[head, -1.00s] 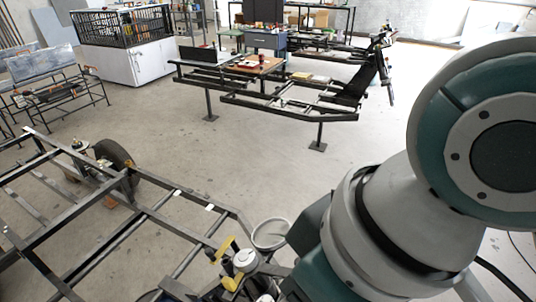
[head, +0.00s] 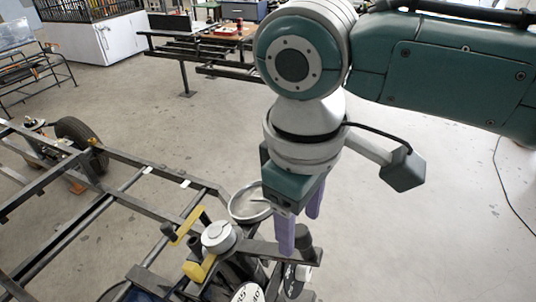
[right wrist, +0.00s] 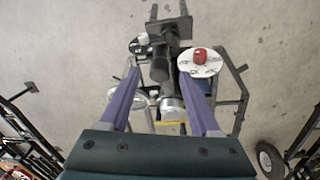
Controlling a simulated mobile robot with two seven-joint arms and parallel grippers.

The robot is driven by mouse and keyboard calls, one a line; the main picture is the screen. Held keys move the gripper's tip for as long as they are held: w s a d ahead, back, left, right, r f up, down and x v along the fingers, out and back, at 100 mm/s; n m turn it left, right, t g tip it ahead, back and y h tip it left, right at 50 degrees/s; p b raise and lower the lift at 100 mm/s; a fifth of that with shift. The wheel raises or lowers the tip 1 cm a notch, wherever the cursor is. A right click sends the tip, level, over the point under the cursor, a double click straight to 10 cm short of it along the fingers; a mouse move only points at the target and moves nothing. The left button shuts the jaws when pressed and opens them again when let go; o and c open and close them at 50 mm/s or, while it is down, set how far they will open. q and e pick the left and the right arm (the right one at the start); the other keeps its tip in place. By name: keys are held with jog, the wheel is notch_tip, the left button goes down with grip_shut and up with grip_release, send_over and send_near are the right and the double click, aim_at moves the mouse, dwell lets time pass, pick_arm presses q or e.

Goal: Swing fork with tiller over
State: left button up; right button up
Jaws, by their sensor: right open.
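My right gripper (head: 300,226) is open, its purple fingers pointing down over a dark assembly at the frame's front end. In the right wrist view (right wrist: 158,78) a black upright cylinder (right wrist: 159,69) shows between the fingertips; I cannot tell whether they touch it. A dark flat bar (head: 262,252), seemingly part of the fork with tiller, runs beneath the fingers to a black cylinder (head: 303,239). Which part is the tiller is unclear. My left gripper is not in view.
A silver-capped post (head: 218,236) with yellow parts and a round grey bowl (head: 250,204) stand close by. The dark chassis frame (head: 125,197) with a wheel (head: 80,143) fills the left. A white disc with a red knob (right wrist: 200,54) sits beside the assembly. Floor at right is clear.

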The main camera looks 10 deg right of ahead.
aim_at(299, 230)
jog(key=shift+w+d+f, duration=0.1)
jog(key=shift+w+f, duration=0.05)
jog(key=shift+f, duration=1.55)
jog(key=shift+c, duration=0.3)
grip_shut()
